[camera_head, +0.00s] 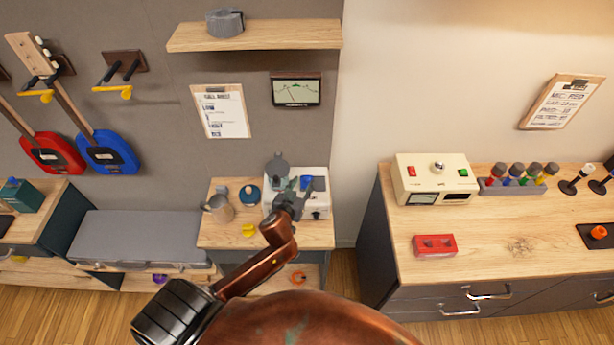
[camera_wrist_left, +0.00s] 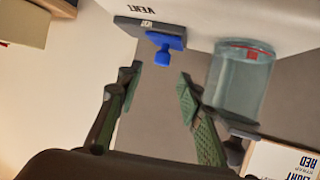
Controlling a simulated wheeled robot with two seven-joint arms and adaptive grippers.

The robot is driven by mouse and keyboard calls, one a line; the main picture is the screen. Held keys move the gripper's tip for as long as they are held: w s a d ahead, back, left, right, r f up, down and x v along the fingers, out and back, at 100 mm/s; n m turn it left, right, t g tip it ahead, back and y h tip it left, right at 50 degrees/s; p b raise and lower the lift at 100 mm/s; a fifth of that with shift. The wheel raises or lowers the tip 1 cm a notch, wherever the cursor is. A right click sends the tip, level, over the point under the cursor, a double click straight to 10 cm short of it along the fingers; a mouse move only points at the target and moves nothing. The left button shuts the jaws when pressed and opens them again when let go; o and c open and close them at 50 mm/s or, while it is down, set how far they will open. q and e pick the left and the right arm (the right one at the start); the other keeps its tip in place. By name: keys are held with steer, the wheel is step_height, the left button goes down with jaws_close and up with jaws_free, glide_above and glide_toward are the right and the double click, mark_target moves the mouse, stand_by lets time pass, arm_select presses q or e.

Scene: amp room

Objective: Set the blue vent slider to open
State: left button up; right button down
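The blue vent slider (camera_wrist_left: 163,42) has its knob standing out from a dark grey plate (camera_wrist_left: 128,26) on a white housing, with VENT printed upside down above it in the left wrist view. Small lettering on the plate is hard to read. In the head view the blue slider (camera_head: 307,183) is on the white device (camera_head: 321,205), partly behind my left gripper. My left gripper (camera_head: 292,197) is over the device's left side. In the left wrist view its fingers (camera_wrist_left: 157,92) are apart with nothing between them, and the knob is just beyond them. My right gripper is not in view.
A clear cylinder (camera_wrist_left: 238,85) stands close to the right finger. A metal jug (camera_head: 218,207), a dark round item (camera_head: 249,195) and yellow pieces (camera_head: 248,230) share the small wooden table (camera_head: 215,240). A shelf (camera_head: 270,37) is above. A cream device (camera_head: 436,180) stands on the right counter.

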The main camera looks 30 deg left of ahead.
mark_target(307, 177)
arm_select(q)
steer(key=x, duration=0.7)
steer(key=shift+s, duration=0.1)
steer(key=shift+c, duration=0.3)
jaws_close()
